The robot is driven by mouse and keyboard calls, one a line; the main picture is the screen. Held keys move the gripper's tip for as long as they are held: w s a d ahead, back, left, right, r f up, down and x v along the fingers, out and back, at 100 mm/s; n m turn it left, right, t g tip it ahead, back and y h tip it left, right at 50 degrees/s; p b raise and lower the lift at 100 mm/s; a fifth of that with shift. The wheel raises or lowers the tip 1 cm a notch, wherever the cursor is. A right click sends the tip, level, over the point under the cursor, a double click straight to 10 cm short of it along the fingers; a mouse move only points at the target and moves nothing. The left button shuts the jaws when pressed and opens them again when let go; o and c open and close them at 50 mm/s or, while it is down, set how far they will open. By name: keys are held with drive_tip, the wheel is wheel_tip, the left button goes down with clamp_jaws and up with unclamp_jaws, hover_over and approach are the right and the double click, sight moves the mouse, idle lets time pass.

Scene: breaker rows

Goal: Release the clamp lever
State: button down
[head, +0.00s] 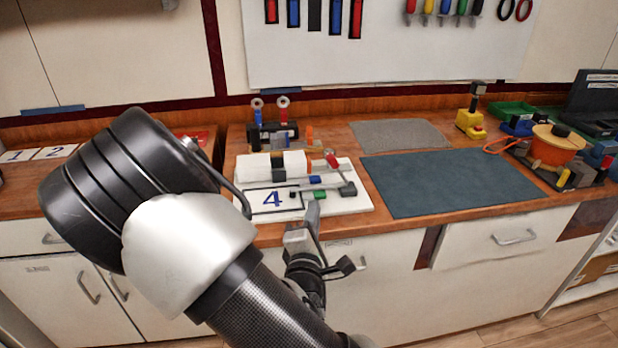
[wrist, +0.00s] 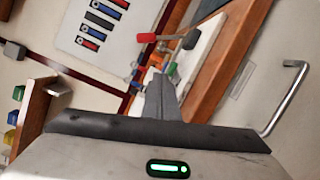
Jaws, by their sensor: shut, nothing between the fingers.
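The clamp lever has a red handle (head: 332,161) and a dark grey base on a white board (head: 355,203) marked with a blue 4. In the wrist view its red handle (wrist: 147,38) lies beyond my fingertips, up and slightly left. My gripper (head: 312,208) is at the front edge of the board, apart from the red handle. In the wrist view its fingers (wrist: 158,85) are together with nothing between them. Small blue (head: 314,180) and green (head: 320,195) parts lie near the lever; the green one is close to my fingertips.
A white block (head: 270,166) stands on the board behind the 4. A dark mat (head: 450,183) leaves clear room at the right. A drawer handle (wrist: 285,95) shows at the right of the wrist view.

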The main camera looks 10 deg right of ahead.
drive_tip(key=a+n+t, duration=0.1)
drive_tip(key=r+n, duration=0.1)
drive_tip(key=shift+s+a+n+t+y, duration=0.2)
drive_tip(key=shift+a+n+t+y, duration=0.15)
drive_tip(key=shift+n+t+y, duration=0.05)
drive_tip(key=b+x, duration=0.1)
drive_tip(key=x, duration=0.9)
drive_tip(key=shift+d+r, duration=0.35)
drive_tip(key=shift+d, duration=0.25)
drive_tip(key=shift+d+r, duration=0.35)
drive_tip(key=shift+d, duration=0.25)
drive_tip(key=shift+d+r, duration=0.35)
drive_tip(key=shift+d, duration=0.2)
drive_tip(key=shift+w+r, duration=0.1)
drive_tip(key=shift+w, duration=0.1)
